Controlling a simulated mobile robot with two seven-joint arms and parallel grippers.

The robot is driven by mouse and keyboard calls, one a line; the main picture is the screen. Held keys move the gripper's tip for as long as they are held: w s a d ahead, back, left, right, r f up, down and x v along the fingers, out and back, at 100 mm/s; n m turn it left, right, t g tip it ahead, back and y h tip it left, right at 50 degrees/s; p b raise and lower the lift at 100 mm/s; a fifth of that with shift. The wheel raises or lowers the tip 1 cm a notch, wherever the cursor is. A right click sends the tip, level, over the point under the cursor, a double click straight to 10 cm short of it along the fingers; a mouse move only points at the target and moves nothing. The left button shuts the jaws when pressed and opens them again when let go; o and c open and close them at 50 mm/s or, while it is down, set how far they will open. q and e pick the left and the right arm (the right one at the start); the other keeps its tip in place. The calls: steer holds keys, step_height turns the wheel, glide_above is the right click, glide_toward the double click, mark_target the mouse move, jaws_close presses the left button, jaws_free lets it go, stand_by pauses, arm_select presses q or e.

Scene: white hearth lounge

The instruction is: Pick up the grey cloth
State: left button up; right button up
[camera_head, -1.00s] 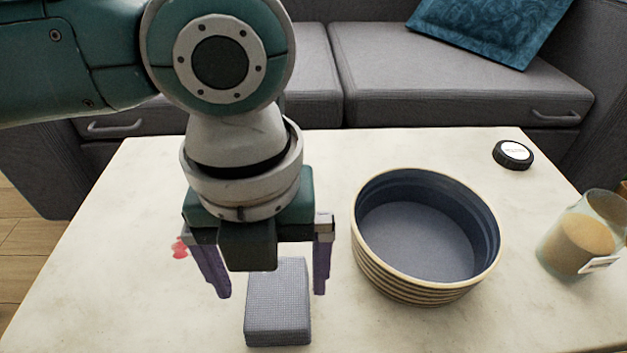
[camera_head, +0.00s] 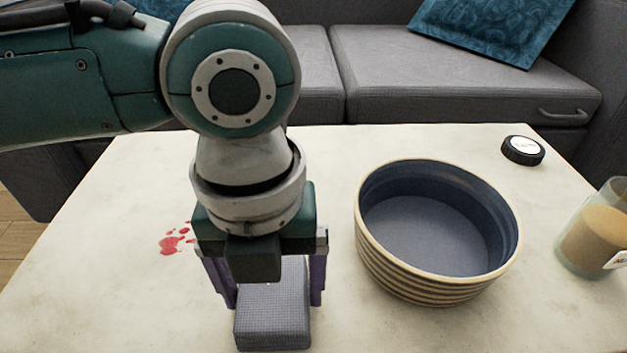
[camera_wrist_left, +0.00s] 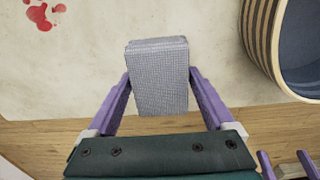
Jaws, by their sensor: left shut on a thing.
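The grey cloth (camera_head: 273,312) is a folded, block-shaped pad with a woven texture, near the front of the pale table. My left gripper (camera_head: 268,298) points down over it with purple fingers on either side, shut on the cloth. In the left wrist view the cloth (camera_wrist_left: 158,78) sits between the two fingertips (camera_wrist_left: 160,80), which touch its sides. I cannot tell whether the cloth is clear of the table top. My right gripper does not show clearly in the head view.
Red spots (camera_head: 174,241) mark the table (camera_head: 110,290) left of the gripper. A striped round bowl (camera_head: 435,285) stands close on the right, empty. A black lid (camera_head: 522,150) and a glass candle jar (camera_head: 594,238) are farther right. A grey sofa (camera_head: 450,75) stands behind.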

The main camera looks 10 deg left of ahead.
arm_select(q)
steer(key=c, duration=0.3)
steer(key=shift+c, duration=0.2)
step_height(320, 180, up, 20)
steer(key=p, duration=1.1)
